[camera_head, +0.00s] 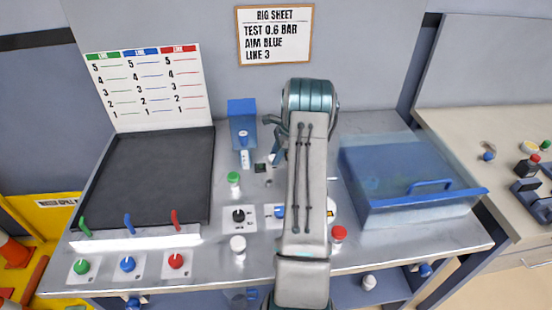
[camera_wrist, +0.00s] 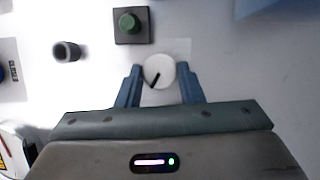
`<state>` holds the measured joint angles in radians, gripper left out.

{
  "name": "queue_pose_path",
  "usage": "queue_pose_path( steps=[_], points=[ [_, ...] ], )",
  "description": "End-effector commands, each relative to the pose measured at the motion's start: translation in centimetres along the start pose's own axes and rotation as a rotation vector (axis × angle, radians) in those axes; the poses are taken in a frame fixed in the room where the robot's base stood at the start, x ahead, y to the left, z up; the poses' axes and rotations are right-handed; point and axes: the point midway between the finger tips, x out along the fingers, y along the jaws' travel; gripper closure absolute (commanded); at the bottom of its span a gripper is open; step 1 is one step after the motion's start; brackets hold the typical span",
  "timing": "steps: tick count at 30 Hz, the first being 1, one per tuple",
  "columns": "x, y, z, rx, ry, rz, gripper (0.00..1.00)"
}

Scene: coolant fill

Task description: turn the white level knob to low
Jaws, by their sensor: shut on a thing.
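The white level knob (camera_wrist: 160,66) shows in the wrist view as a round white disc with a black pointer mark. The mark points down and slightly left in that picture. My gripper (camera_wrist: 160,73) has its two blue fingers on either side of the knob, shut on it. No low marking can be read around it.
A black box with a green button (camera_wrist: 130,24) sits close beyond the knob, and a dark cylinder (camera_wrist: 67,51) stands to its left. In the head view, a blue clear-sided bin (camera_head: 400,210) is right of my arm and a black mat (camera_head: 150,180) is left.

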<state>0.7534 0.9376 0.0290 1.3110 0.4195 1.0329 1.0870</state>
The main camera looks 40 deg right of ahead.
Motion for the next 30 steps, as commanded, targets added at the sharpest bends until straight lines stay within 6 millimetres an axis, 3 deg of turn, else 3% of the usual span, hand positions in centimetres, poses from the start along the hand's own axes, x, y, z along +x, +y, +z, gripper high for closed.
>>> queue_pose_path(
  steps=[30],
  points=[
    [0.09, -0.92, 0.47, -0.894, 0.003, 0.366, 0.89]
  ],
)
